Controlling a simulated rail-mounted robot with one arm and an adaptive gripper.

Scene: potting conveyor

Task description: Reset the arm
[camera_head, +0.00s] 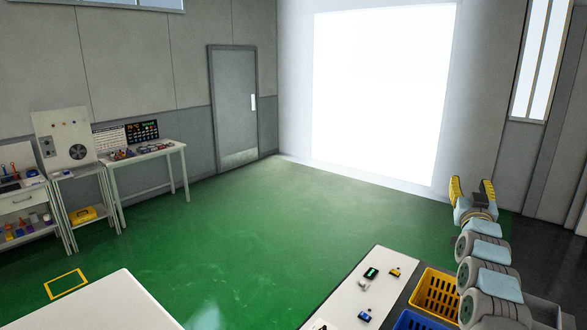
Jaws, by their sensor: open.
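My arm shows at the right of the head view, stretched away from the camera. My gripper (472,190) is at its far end, with two yellow-padded fingers spread apart and nothing between them. It is raised above the green floor, beyond the yellow crate, and touches nothing that I can see.
A white-topped bench (345,295) with small devices stands at the bottom, beside a yellow crate (425,278) and a blue crate (405,322). A white surface (95,305) is at bottom left. A work table (170,147) stands by the left wall. The green floor (270,225) between is clear.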

